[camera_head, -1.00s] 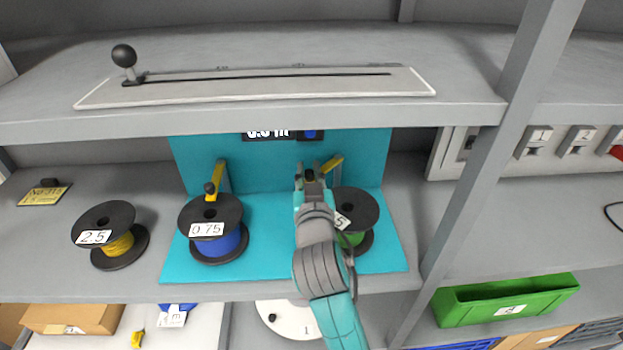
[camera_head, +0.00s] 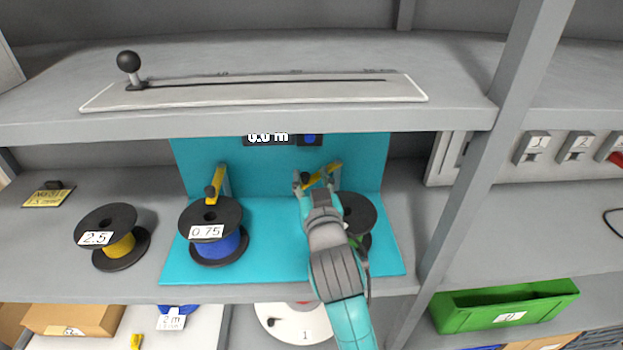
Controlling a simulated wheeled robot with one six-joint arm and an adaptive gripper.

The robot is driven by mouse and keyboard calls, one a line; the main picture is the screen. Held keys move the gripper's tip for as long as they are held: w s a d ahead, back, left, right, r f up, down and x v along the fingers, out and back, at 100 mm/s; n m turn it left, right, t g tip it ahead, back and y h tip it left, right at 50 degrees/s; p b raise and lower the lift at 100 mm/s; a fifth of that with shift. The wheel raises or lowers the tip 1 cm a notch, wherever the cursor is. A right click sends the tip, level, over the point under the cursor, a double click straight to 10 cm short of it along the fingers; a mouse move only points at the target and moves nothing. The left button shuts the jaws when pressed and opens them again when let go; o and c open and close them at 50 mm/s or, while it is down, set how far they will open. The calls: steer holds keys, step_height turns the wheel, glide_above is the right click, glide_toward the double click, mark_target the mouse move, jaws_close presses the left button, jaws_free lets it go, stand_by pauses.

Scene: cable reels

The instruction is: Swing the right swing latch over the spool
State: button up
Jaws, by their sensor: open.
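The right swing latch (camera_head: 328,172) is a yellow bar with a black knob, on a post behind the right spool. It points left and slightly down, its knob end to the left of the spool. The right spool (camera_head: 360,212) has black flanges and green cable, and my arm hides its left part. My gripper (camera_head: 315,182) is open at the latch, one finger left of the knob and the other near the bar's right part. I cannot tell whether they touch. The left swing latch (camera_head: 216,184) reaches forward over the blue spool (camera_head: 215,233), labelled 0.75.
A yellow-cable spool (camera_head: 112,238), labelled 2.5, stands left of the teal mount (camera_head: 270,262). Above, a shelf (camera_head: 450,112) carries a slotted plate with a black-knobbed lever (camera_head: 129,65). A grey upright (camera_head: 470,170) stands to the right. A green bin (camera_head: 505,300) sits lower right.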

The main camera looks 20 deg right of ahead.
steer(key=shift+s, duration=0.1)
steer(key=s, duration=0.2)
steer(key=s+a, duration=0.1)
steer(key=s, duration=0.4)
steer(key=shift+s+a, duration=0.1)
steer(key=shift+a, duration=0.15)
stand_by(0.4)
